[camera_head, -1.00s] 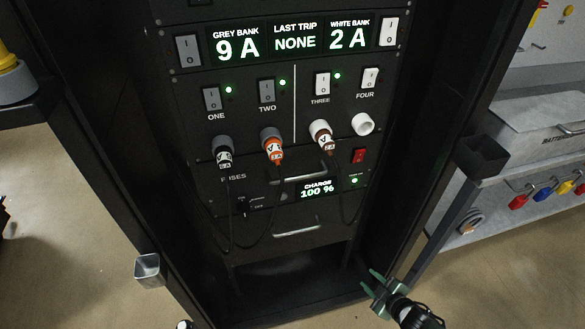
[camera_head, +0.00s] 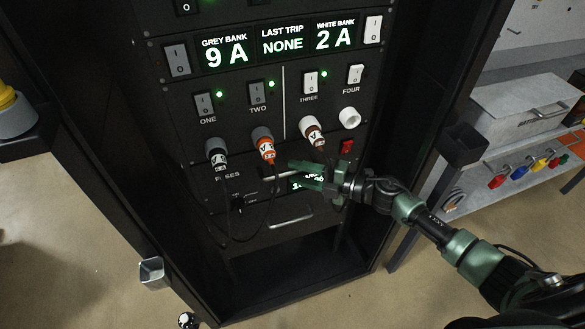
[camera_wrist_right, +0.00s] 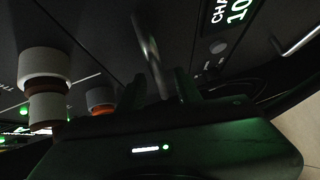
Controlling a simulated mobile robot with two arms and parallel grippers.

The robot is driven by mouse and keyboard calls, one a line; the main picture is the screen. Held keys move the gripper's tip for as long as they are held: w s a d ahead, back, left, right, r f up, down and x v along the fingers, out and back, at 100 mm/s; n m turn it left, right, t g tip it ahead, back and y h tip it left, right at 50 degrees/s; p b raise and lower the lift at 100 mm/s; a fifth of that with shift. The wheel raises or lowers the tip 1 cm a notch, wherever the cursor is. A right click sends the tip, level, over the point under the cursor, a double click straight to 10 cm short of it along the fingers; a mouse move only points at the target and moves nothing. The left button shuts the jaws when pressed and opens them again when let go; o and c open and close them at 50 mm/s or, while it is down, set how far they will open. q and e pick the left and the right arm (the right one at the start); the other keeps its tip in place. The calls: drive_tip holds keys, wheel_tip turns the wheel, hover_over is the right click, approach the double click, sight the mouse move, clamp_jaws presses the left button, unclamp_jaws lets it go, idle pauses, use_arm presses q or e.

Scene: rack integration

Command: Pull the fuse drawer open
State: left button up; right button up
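The fuse drawer is the black panel marked FUSES (camera_head: 228,175) in the rack, below the row of plugs. Its metal handle (camera_wrist_right: 151,52) shows in the right wrist view as a bar reaching down between my fingers. My right gripper (camera_head: 298,175) is in front of the drawer and hides part of that handle and of the charge display. In the wrist view the right gripper's fingers (camera_wrist_right: 160,90) are apart, one on each side of the bar. I cannot tell whether they touch it. The drawer looks flush with the rack. My left gripper is not in view.
Grey, orange and brown-white plugs (camera_head: 264,146) sit above the drawer, with black cables hanging past its front. A red switch (camera_head: 346,146) is close to my right gripper. A second handle (camera_head: 290,222) is lower down. The rack's open bottom (camera_head: 290,265) is empty.

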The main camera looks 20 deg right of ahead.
drive_tip(key=shift+x, duration=0.9)
drive_tip(key=shift+f, duration=0.1)
clamp_jaws()
idle(0.7)
